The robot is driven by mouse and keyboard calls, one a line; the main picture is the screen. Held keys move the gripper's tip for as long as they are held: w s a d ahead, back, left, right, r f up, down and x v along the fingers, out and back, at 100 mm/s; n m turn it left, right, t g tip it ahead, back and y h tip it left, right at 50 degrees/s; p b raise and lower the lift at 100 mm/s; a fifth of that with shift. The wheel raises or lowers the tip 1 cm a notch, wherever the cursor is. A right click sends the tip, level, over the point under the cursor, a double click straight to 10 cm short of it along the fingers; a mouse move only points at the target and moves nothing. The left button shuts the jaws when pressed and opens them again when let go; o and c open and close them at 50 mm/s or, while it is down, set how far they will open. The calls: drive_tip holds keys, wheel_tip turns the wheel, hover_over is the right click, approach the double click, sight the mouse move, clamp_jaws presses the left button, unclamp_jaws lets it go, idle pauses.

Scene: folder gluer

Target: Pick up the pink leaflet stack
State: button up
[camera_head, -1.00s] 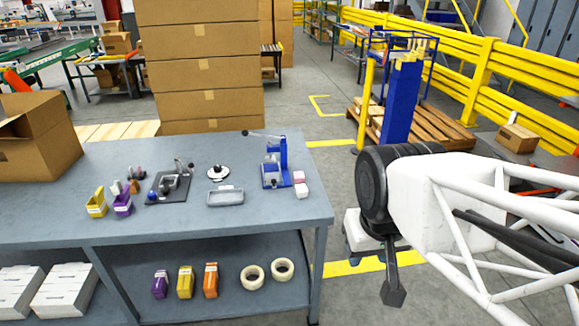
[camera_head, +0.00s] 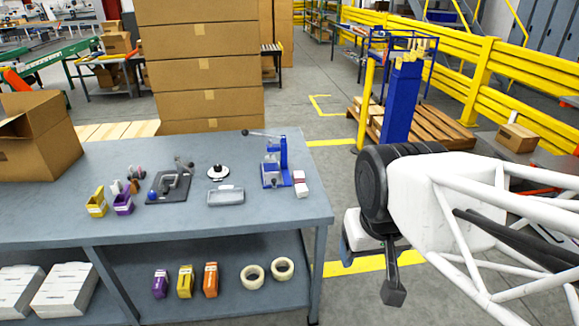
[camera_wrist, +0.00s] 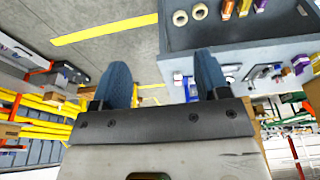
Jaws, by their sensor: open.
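The small pink leaflet stack (camera_head: 299,176) lies near the right end of the grey workbench (camera_head: 70,215), beside the blue press (camera_head: 276,165). A small white block (camera_head: 301,191) sits right in front of it. My gripper (camera_wrist: 164,75) is open, with two blue fingers wide apart and nothing visible between them but floor and bench edge. In the head view my arm is to the right of the bench, apart from the stack. In the wrist view the stack is too small to make out clearly.
Yellow and purple bins, a black clamp device (camera_head: 170,185) and a grey tray (camera_head: 226,196) stand left of the press. Tape rolls (camera_head: 252,274) and more bins are on the lower shelf.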

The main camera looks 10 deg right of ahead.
drive_tip(key=shift+o, duration=1)
drive_tip(key=w+m+g, duration=0.1)
drive_tip(key=w+m, duration=0.8)
drive_tip(key=w, duration=2.6)
drive_tip(key=w+f+m, duration=0.3)
drive_tip(key=w+f, duration=0.4)
drive_tip(key=w, duration=0.3)
drive_tip(key=w+f+m+g, duration=0.1)
drive_tip(key=w+f+m, duration=0.2)
drive_tip(key=w+f, duration=0.4)
drive_tip(key=w+f+m, duration=0.3)
drive_tip(key=w+f, duration=0.5)
drive_tip(key=w, duration=0.6)
drive_tip(key=shift+f+g, duration=0.1)
drive_tip(key=shift+g, duration=0.2)
drive_tip(key=shift+w+f, duration=0.3)
drive_tip(key=shift+f, duration=0.15)
